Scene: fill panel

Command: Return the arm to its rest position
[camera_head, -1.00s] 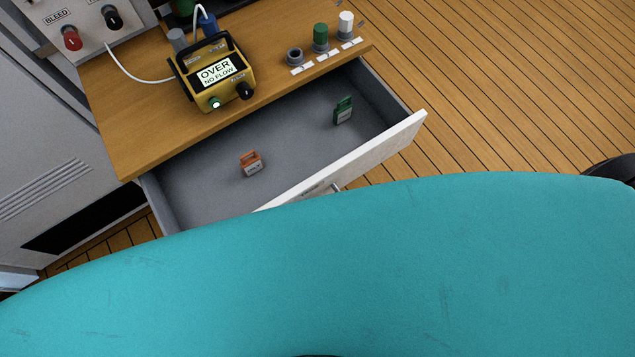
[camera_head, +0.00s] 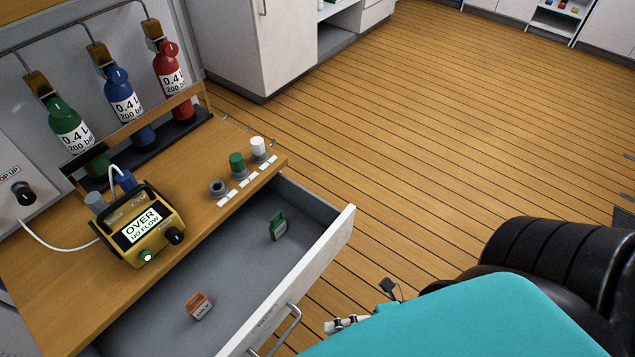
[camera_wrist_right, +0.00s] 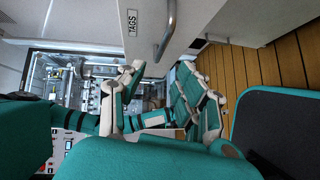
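My right gripper (camera_head: 348,320) shows only in part in the head view, beyond the edge of a large teal shape of my own body and just right of the open drawer's front. In the right wrist view my right gripper (camera_wrist_right: 160,76) has its two fingers spread apart with nothing held between them. The drawer handle (camera_head: 276,332) is close to the gripper but apart from it. The handle (camera_wrist_right: 166,36) also shows in the right wrist view, beside a "TAGS" label. My left gripper is not in view.
The open drawer (camera_head: 318,245) holds a green tag (camera_head: 277,226) and an orange tag (camera_head: 199,306). A yellow meter (camera_head: 142,228) reading "OVER NO FLOW" stands on the wooden counter (camera_head: 60,285). Three bottles stand behind it. The wooden floor (camera_head: 430,150) to the right is open.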

